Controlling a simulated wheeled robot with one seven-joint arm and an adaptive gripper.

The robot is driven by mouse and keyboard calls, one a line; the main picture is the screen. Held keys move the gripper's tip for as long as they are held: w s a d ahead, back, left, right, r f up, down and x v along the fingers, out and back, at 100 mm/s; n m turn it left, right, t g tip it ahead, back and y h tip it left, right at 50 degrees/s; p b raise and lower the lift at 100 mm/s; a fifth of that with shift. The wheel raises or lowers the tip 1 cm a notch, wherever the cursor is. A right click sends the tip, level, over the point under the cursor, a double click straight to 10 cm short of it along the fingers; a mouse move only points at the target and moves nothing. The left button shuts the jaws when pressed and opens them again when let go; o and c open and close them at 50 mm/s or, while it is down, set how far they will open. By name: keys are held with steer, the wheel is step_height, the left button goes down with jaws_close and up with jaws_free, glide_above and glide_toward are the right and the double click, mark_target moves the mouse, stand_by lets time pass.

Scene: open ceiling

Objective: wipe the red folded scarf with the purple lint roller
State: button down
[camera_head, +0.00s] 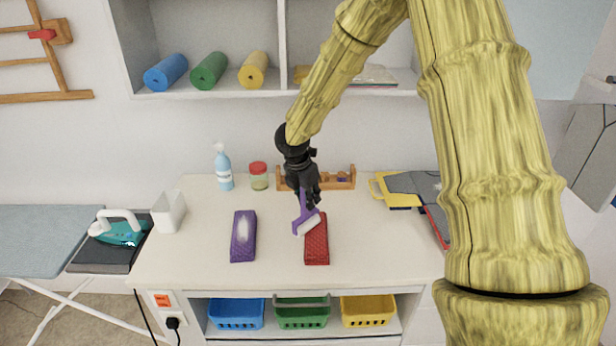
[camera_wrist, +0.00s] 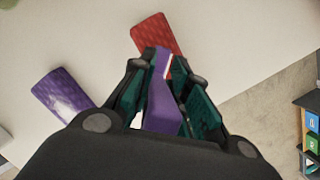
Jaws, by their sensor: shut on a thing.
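The red folded scarf (camera_head: 317,247) lies on the white table, right of the middle. It also shows at the top of the wrist view (camera_wrist: 153,34). The purple lint roller (camera_head: 299,227) has a white roller head, which is over the far left part of the red scarf; I cannot tell whether it touches. My gripper (camera_head: 309,199) is shut on the lint roller's purple handle, which shows between the fingers in the wrist view (camera_wrist: 162,105). The far left corner of the scarf is partly hidden by the roller.
A purple folded scarf (camera_head: 243,238) with a pale patch lies to the left on the table (camera_head: 275,265). A spray bottle (camera_head: 223,168), a red-lidded jar (camera_head: 259,177) and a wooden rack (camera_head: 340,180) stand behind. A white cup (camera_head: 168,212) stands at left. The front strip is clear.

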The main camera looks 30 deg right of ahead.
steer(key=shift+r+p, duration=1.5)
steer(key=shift+r, duration=1.9)
steer(key=shift+s+r+p, duration=0.1)
steer(key=shift+r+p, duration=0.2)
steer(key=shift+r, duration=0.35)
steer(key=shift+f, duration=0.1)
